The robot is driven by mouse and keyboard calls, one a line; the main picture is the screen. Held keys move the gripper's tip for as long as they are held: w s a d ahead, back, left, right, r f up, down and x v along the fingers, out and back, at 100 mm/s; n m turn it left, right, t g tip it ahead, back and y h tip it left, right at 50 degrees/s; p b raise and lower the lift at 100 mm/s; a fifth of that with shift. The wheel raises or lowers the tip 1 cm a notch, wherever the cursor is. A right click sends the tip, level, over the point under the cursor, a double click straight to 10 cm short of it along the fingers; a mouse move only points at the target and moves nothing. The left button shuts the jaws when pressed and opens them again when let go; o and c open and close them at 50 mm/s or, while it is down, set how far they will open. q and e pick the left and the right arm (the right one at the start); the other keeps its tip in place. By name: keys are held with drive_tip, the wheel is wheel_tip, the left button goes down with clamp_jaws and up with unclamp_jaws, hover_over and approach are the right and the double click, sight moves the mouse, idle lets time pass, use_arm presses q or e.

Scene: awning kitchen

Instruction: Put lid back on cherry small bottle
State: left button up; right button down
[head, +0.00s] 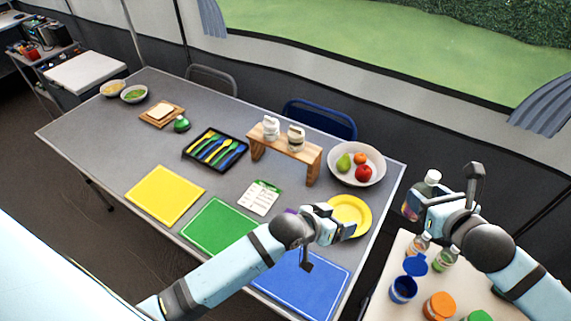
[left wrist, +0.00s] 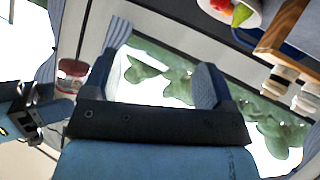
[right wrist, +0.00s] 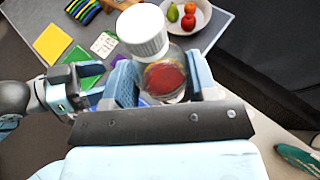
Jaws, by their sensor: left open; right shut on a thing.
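My right gripper (head: 425,205) is shut on a small clear bottle with dark red contents (right wrist: 165,77), the cherry bottle. It is held raised above the side table's far edge. A white ribbed lid (right wrist: 141,30) is at the bottle's top; it also shows in the head view (head: 432,176). I cannot tell whether the lid is fully seated. The bottle shows blurred at the left of the left wrist view (left wrist: 72,68). My left gripper (head: 335,222) is open and empty over the front right of the grey table, left of the bottle. Its fingers (left wrist: 160,80) have nothing between them.
The side table (head: 385,280) holds small bottles (head: 420,243), a blue jar (head: 403,289), a blue lid (head: 415,265) and orange-topped jar (head: 438,306). The grey table (head: 95,140) has coloured mats, a yellow plate (head: 362,214), a fruit bowl (head: 378,177) and a wooden stand (head: 300,156).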

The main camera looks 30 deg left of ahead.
use_arm(q)
drive_tip(key=s+a+f+y, duration=0.1)
drive_tip(key=s+a+f, duration=0.4)
drive_tip(key=s, duration=0.4)
drive_tip(key=s+a+f+y, duration=0.2)
drive_tip(key=s+a+f, duration=0.2)
drive_tip(key=s, duration=0.5)
drive_tip(key=shift+s+a+f+t, duration=0.15)
drive_tip(key=shift+a+f+t, duration=0.2)
drive_tip(key=shift+f, duration=0.2)
